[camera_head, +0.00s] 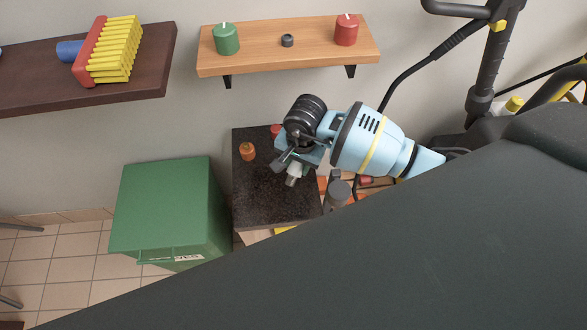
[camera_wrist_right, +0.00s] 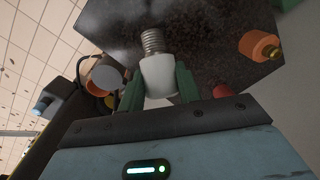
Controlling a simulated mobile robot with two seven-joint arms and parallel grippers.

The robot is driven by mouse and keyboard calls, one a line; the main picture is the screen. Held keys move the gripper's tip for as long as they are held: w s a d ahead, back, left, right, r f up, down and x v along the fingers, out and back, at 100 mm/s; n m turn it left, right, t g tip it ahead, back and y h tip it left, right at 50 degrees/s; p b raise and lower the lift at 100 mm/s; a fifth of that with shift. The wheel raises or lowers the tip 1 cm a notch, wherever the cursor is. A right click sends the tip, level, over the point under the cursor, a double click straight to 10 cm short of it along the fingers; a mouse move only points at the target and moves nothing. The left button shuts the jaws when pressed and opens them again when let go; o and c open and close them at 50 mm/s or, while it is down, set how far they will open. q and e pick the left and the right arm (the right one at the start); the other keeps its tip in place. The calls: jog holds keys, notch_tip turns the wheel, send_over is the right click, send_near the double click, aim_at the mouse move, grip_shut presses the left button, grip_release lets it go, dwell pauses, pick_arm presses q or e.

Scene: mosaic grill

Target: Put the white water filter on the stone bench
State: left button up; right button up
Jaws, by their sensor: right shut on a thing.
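The white water filter (camera_wrist_right: 158,75) is held between the green fingers of my right gripper (camera_wrist_right: 159,88), with its metal threaded end pointing away from the gripper. In the head view the filter (camera_head: 294,173) shows as a small pale piece below my right gripper (camera_head: 288,164), over the stone bench (camera_head: 265,195). The bench has a dark speckled top, which also fills the upper part of the right wrist view (camera_wrist_right: 215,35). I cannot tell whether the filter touches the bench top. My left gripper is not in view.
An orange item (camera_head: 248,152) and a red item (camera_head: 276,130) sit on the bench's far part. A green box (camera_head: 165,205) stands left of the bench. A wooden shelf (camera_head: 290,57) hangs on the wall above. The bench's front left area is clear.

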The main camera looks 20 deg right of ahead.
aim_at(293, 171)
jog(key=shift+w+a, duration=0.25)
jog(key=shift+a, duration=0.3)
notch_tip(293, 171, down, 3)
jog(key=shift+d+r, duration=0.1)
jog(key=shift+r, duration=0.05)
jog(key=shift+f, duration=0.45)
jog(key=shift+f, duration=0.15)
jog(key=o, duration=1)
